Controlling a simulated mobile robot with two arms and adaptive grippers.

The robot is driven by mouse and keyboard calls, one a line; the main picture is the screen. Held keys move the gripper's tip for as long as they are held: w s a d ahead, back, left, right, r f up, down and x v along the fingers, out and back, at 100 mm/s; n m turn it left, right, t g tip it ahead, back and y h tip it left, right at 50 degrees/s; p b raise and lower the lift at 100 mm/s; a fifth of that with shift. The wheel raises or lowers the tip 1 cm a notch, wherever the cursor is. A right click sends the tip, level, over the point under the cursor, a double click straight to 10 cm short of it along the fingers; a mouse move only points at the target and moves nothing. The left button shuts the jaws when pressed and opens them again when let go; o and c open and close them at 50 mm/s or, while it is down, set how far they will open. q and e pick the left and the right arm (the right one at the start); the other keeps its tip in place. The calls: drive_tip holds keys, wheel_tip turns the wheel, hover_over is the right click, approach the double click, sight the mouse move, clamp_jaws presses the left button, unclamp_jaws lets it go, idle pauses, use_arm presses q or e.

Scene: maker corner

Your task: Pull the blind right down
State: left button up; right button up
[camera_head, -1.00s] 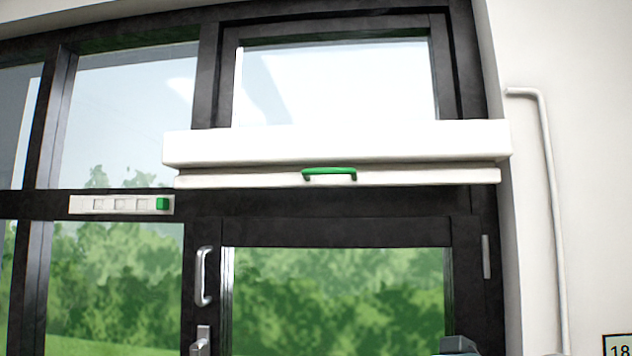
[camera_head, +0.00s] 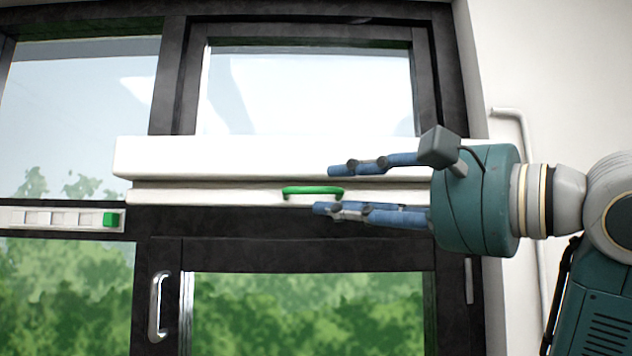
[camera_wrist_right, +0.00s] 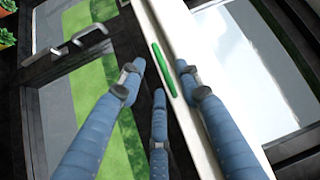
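The white blind housing (camera_head: 220,158) spans the upper part of the dark window frame. Below it is the blind's white bottom bar (camera_head: 220,192), rolled up close under the housing. A green handle (camera_head: 300,190) sits on that bar. My right gripper (camera_head: 325,190) comes in from the right, its blue fingers spread open, one above and others below the level of the handle's right end. In the right wrist view the green handle (camera_wrist_right: 161,69) lies between the open fingers, with no clear contact. My left gripper is not in view.
A white strip with a green square (camera_head: 60,218) is on the frame at left. A metal door handle (camera_head: 158,306) is below it. A pale pipe (camera_head: 520,125) runs down the right wall. Trees show through the glass.

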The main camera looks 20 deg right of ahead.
sight(319, 193)
drive_tip(key=p+x, duration=0.1)
drive_tip(key=x, duration=0.3)
drive_tip(key=shift+w+a+r, duration=0.1)
drive_tip(key=shift+a, duration=0.05)
drive_tip(key=shift+w+a+p, duration=0.15)
drive_tip(key=shift+w+p, duration=0.15)
drive_tip(key=shift+w, duration=0.1)
clamp_jaws()
